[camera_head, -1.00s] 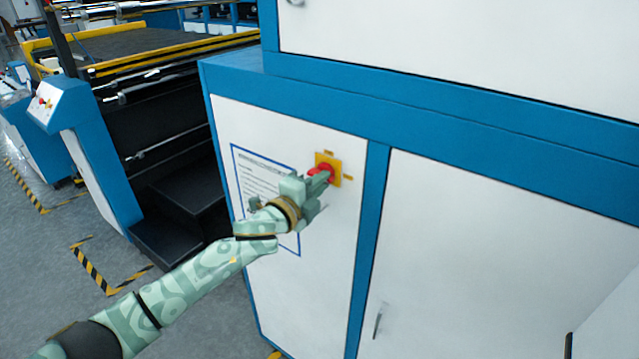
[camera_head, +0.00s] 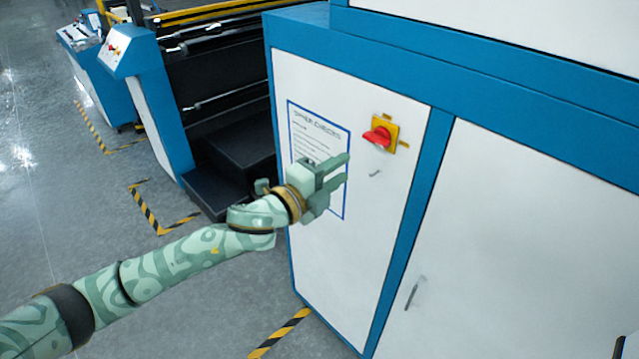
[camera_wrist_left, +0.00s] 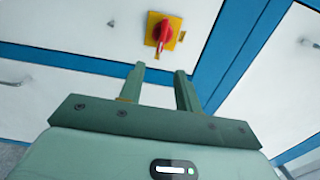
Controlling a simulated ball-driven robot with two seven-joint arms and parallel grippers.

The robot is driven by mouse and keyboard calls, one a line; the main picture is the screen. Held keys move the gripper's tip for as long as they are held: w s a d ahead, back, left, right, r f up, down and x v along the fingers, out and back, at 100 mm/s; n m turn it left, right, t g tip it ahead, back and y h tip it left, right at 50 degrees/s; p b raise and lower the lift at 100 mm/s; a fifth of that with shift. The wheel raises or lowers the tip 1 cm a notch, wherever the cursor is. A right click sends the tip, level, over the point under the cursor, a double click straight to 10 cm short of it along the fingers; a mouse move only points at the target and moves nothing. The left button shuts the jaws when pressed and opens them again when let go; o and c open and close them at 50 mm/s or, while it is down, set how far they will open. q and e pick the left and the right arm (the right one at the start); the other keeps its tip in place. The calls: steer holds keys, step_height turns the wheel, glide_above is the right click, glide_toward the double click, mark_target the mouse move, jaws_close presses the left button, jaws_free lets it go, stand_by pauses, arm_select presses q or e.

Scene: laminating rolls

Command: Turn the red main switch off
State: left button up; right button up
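The red main switch (camera_head: 378,137) sits on a yellow plate (camera_head: 391,146) on the white cabinet door (camera_head: 350,235). In the head view its red handle looks turned sideways, pointing left. In the left wrist view the red switch (camera_wrist_left: 163,33) stands ahead of the fingertips, with clear space between. My left gripper (camera_head: 346,168) is open and empty, apart from the switch, to its lower left. The two fingers also show apart in the left wrist view (camera_wrist_left: 158,72). My right gripper is not in view.
A printed notice (camera_head: 318,130) with a blue border hangs on the door beside the switch. A small door handle (camera_head: 375,174) lies below the switch, and another handle (camera_head: 415,292) is on the right door. Dark steps (camera_head: 235,160) stand left of the cabinet.

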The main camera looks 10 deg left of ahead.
arm_select(q)
steer(key=v, duration=0.5)
steer(key=shift+b, duration=0.3)
steer(key=shift+d, duration=0.1)
